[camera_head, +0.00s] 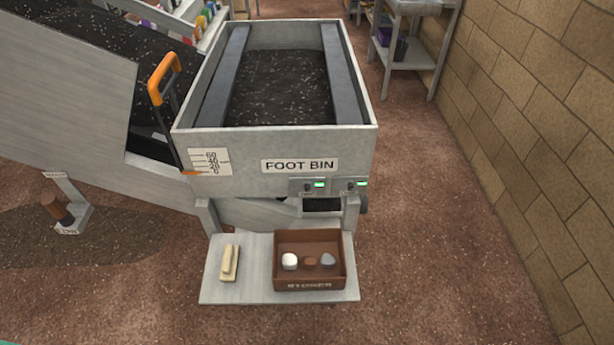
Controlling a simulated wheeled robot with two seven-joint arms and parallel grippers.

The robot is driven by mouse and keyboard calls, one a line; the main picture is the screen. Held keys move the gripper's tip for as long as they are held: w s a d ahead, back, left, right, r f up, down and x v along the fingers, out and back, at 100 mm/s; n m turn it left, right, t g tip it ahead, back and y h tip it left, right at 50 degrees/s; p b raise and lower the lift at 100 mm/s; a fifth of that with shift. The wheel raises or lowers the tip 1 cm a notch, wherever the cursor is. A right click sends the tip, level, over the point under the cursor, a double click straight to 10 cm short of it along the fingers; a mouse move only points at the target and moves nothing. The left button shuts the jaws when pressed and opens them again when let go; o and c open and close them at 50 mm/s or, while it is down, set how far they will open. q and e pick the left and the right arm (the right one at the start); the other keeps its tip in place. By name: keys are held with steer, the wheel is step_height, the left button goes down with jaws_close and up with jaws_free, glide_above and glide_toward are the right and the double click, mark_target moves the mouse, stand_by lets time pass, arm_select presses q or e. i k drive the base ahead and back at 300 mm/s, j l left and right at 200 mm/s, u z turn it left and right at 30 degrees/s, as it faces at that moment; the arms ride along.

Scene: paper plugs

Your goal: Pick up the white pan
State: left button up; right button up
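I see nothing that I can clearly make out as a white pan. A small white rounded piece (290,261) sits at the left inside a brown box (309,283), beside a brown piece (310,263) and a grey piece (328,260). The box stands on a pale flat shelf (237,293) below the foot bin. A cream block (229,263) lies on the shelf, left of the box. Neither of my grippers is in view.
The large grey foot bin (262,147) holds dark granular material (278,85). An orange handle (158,83) stands at its left. A brick wall (535,110) runs along the right. The brown floor (440,250) between bin and wall is clear.

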mark_target(309, 207)
steer(key=i+l+u, duration=0.15)
steer(key=u, duration=0.3)
steer(key=i+l+u, duration=0.1)
steer(key=l+u, duration=0.2)
steer(key=u, duration=0.15)
steer(key=l+u, duration=0.25)
steer(key=u, duration=0.2)
steer(key=i, duration=0.05)
